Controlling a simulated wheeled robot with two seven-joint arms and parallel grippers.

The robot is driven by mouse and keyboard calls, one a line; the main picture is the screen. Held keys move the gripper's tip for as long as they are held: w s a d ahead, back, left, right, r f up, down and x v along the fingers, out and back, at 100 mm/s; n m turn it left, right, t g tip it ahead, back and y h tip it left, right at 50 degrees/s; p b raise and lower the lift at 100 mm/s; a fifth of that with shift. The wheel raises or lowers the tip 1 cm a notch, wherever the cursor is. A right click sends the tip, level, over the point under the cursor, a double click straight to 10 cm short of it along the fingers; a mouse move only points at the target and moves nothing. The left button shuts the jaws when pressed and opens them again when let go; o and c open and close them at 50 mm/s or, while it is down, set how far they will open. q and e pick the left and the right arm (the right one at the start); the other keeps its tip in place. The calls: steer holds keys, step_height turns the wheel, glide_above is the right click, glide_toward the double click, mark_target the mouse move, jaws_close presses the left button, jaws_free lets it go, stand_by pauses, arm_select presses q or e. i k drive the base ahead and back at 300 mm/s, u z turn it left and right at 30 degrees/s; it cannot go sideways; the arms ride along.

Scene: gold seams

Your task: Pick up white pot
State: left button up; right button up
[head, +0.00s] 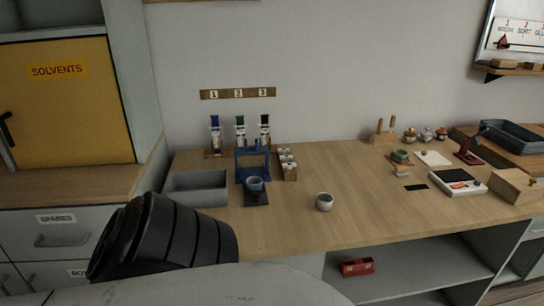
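A small white pot (324,202) stands upright on the wooden workbench (290,225), near its front edge and right of the blue stand. Its opening faces up and looks greyish inside. A dark ribbed part and a pale link of my own arm fill the lower left of the head view. Neither of my grippers shows in this view. Nothing is seen touching the pot.
A white scale (458,182) and a wooden box (515,187) stand at the right. The bench around the pot is clear.

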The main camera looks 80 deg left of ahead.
mark_target(324, 201)
steer(key=k, duration=0.3)
steer(key=u, duration=1)
